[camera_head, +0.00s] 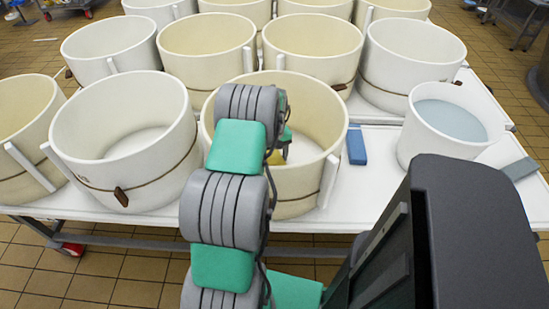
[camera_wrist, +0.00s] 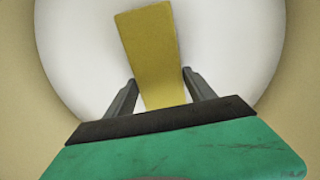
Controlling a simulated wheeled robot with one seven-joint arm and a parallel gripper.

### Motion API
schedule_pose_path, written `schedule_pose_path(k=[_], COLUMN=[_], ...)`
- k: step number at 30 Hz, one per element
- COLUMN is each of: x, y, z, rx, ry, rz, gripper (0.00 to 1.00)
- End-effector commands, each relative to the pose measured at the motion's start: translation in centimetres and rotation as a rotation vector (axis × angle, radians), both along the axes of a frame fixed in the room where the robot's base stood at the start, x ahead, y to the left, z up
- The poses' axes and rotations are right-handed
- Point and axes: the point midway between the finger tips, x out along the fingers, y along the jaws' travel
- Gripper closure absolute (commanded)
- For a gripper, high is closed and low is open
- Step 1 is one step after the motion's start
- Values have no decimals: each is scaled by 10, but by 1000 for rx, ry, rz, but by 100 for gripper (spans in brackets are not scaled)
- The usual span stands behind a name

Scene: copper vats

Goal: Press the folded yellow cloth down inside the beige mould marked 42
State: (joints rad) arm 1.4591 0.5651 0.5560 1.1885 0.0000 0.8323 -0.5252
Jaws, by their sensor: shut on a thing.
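The folded yellow cloth (camera_wrist: 147,50) is a flat strip in the wrist view, held between the two fingers of my gripper (camera_wrist: 160,88). Below it is a round white floor (camera_wrist: 235,60), ringed by a beige wall (camera_wrist: 303,75). In the head view my arm reaches into the front middle beige mould (camera_head: 318,115), where a bit of yellow cloth (camera_head: 278,157) shows low inside. My arm hides the mould's left part, and I see no number 42 on it. I cannot tell whether the cloth touches the floor.
Similar moulds stand close on the left (camera_head: 125,135) and behind (camera_head: 312,45). To the right are a blue block (camera_head: 356,145) and a white tub with bluish liquid (camera_head: 450,120). The white table (camera_head: 372,185) has a little free room near the blue block.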

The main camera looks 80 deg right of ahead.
Motion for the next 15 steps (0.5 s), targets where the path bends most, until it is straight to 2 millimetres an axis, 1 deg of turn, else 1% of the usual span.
schedule_pose_path(k=[15], x=[0], y=[0], z=[-7], rx=[-1], ry=[0], rz=[0], gripper=[88])
